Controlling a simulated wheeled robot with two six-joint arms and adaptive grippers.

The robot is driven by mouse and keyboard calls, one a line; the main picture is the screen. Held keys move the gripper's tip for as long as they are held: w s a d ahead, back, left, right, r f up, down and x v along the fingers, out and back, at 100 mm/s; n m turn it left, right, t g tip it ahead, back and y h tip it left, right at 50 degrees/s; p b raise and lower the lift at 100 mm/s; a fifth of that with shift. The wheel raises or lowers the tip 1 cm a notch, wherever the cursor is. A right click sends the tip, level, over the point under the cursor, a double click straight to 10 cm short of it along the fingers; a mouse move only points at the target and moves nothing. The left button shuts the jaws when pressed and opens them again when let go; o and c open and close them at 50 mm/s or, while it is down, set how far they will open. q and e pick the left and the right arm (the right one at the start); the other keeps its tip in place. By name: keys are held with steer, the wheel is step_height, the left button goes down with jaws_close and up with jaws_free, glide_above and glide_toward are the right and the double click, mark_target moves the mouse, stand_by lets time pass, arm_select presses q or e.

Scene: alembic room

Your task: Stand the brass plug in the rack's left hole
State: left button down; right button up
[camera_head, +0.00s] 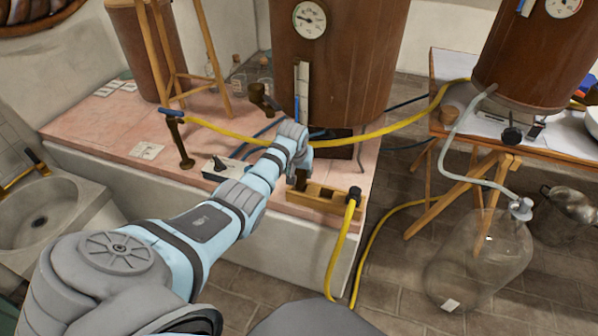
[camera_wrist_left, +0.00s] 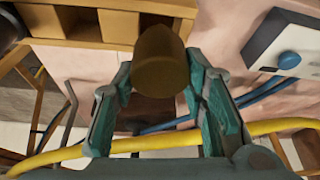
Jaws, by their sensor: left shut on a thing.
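My left gripper (camera_head: 299,168) reaches in over the left end of the wooden rack (camera_head: 325,205) on the pink-topped ledge. It is shut on the brass plug (camera_wrist_left: 161,62), a dull brown-gold rounded piece between the two green-grey fingers. In the head view the plug (camera_head: 301,181) shows as a dark shape just below the gripper at the rack's left part. In the left wrist view the plug overlaps the rack (camera_wrist_left: 75,27) near one end. I cannot tell whether its end is inside the left hole, as the plug hides that spot. My right gripper is out of view.

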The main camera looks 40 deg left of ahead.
mark_target(299, 171)
arm_select(q)
steer(key=shift+f+b, duration=0.25)
steer(key=shift+b, duration=0.05)
steer(key=shift+f+b, duration=0.5)
steer(key=shift+f, duration=0.8)
stand_by(3.1)
steer(key=c, duration=0.9)
jaws_free()
step_height(299, 171, up, 7)
steer(key=p, duration=0.7)
steer(key=shift+p, duration=0.35)
